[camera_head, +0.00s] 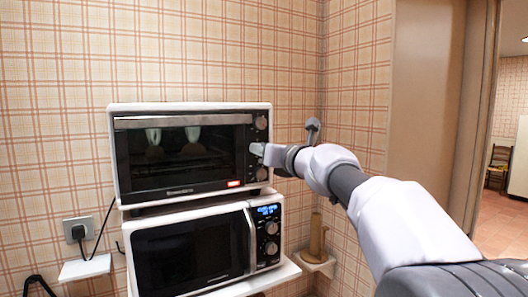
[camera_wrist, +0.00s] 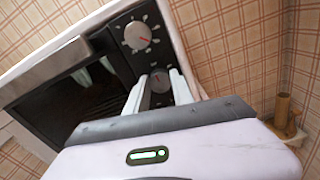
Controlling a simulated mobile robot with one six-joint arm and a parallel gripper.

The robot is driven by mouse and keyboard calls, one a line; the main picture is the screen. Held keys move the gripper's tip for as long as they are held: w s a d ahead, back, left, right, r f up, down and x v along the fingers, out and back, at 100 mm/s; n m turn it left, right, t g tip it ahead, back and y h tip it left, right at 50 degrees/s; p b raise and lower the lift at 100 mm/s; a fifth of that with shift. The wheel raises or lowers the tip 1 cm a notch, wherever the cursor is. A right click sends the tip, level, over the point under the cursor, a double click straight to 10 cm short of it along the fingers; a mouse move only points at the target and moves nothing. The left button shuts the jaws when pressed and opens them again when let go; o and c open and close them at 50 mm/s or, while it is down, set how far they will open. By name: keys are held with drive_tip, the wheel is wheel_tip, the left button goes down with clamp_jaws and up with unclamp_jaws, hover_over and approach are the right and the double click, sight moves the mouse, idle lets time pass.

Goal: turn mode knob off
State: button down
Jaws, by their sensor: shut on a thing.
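A white toaster oven (camera_head: 188,108) with a dark glass door has a column of knobs on its right panel. No label shows which one is the mode knob. The top knob (camera_head: 261,122) is clear of my gripper; it also shows in the wrist view (camera_wrist: 137,35), with a reddish pointer and marks around it. My gripper (camera_head: 264,150) is at the middle knob (camera_wrist: 160,77), with its two pale fingers (camera_wrist: 160,88) on either side, shut on it. The bottom knob (camera_head: 262,173) shows just below my gripper.
A white microwave (camera_head: 190,250) with a lit display stands below the oven on a shelf (camera_head: 270,281). A wall socket (camera_head: 76,230) with a black cord is at left. A brown holder (camera_head: 317,240) sits in the corner at right. A doorway opens at far right.

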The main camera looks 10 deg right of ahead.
drive_tip(key=c, duration=1.1)
unclamp_jaws()
drive_tip(key=shift+s, duration=0.1)
drive_tip(key=v, duration=1.7)
drive_tip(key=shift+p, duration=0.45)
